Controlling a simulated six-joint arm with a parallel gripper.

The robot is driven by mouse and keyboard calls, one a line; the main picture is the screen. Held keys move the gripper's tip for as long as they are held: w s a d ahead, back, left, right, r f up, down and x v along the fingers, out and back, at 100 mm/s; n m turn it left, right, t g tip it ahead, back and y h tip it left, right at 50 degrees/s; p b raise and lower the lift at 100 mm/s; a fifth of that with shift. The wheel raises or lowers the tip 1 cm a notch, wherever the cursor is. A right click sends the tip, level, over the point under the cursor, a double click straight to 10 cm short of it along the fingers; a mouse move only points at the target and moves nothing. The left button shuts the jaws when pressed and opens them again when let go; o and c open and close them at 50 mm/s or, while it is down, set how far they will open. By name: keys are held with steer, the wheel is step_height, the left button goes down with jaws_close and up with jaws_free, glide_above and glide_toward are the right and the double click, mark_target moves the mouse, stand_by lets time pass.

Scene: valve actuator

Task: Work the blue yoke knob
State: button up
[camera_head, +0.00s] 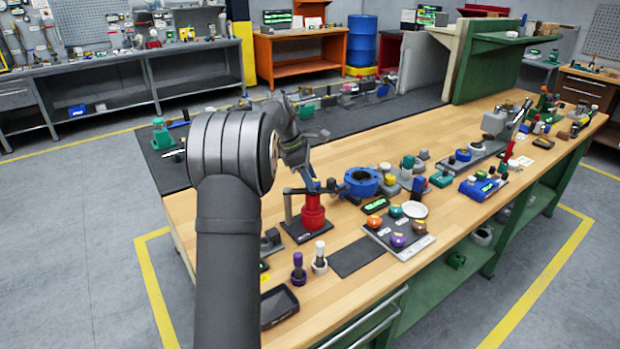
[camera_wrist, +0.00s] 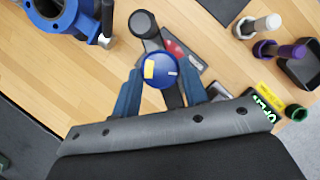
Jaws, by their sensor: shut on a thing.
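The blue yoke knob (camera_wrist: 162,70) is round, with a yellow patch and a small pale mark on top. In the wrist view it sits between the two blue fingers of my gripper (camera_wrist: 161,78), which is shut on it. The knob is on a dark yoke arm (camera_wrist: 143,25) over a grey base with a red part. In the head view my gripper (camera_head: 312,183) is at the top of the red actuator (camera_head: 313,212), by its dark yoke arm (camera_head: 290,205). My fingers largely hide the knob there.
A blue flanged valve body (camera_head: 361,182) stands close to the right of the actuator. Purple (camera_head: 298,268) and white (camera_head: 320,258) plungers, a dark tray (camera_head: 279,306) and a panel of colored knobs (camera_head: 398,238) are nearer the front edge. A dark mat (camera_head: 357,256) is bare.

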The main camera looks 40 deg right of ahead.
steer(key=shift+w+d+m+g+y, duration=0.1)
steer(key=shift+m+g+y, duration=0.15)
steer(key=shift+m, duration=0.75)
steer(key=shift+w+d+m+g+y, duration=0.15)
steer(key=shift+m+y, duration=0.2)
steer(key=shift+m, duration=0.65)
steer(key=shift+s+a, duration=0.1)
steer(key=o, duration=1)
steer(key=v, duration=1.2)
steer(key=shift+f, duration=0.1)
